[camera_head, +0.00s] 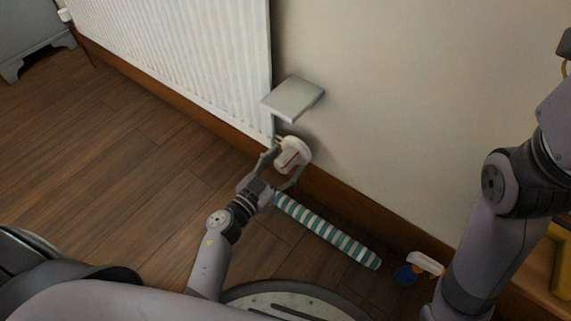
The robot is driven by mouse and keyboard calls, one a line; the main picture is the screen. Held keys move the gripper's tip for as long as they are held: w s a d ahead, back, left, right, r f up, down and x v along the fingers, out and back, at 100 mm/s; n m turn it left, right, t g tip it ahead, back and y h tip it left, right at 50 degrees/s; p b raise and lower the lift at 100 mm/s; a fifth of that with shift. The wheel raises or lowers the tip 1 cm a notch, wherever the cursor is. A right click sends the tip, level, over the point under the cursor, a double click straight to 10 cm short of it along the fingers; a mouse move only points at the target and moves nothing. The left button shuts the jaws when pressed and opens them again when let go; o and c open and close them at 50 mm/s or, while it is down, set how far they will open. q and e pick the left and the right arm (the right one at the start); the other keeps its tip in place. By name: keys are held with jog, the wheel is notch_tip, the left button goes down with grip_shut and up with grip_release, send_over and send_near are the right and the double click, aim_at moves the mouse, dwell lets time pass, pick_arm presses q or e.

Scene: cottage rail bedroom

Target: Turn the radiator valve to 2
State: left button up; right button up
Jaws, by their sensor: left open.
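The radiator valve (292,154) is a white knob with a reddish mark, low beside the right end of the white radiator (185,50). My left gripper (283,165) is open, with one finger on each side of the valve. I cannot tell whether the fingers touch it. The numbers on the valve are too small to read. My right arm comes in at the right edge, and its gripper is out of the picture.
A grey shelf (293,98) sticks out from the wall just above the valve. A striped teal and white roll (328,232) lies on the floor along the skirting. A blue and white object (424,263) lies farther right. The wooden floor (130,140) on the left is clear.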

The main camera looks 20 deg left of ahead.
pick_arm(q)
jog(key=shift+w+d, duration=0.1)
jog(key=shift+w, duration=0.2)
jog(key=shift+c, duration=0.3)
jog(key=c, duration=1.1)
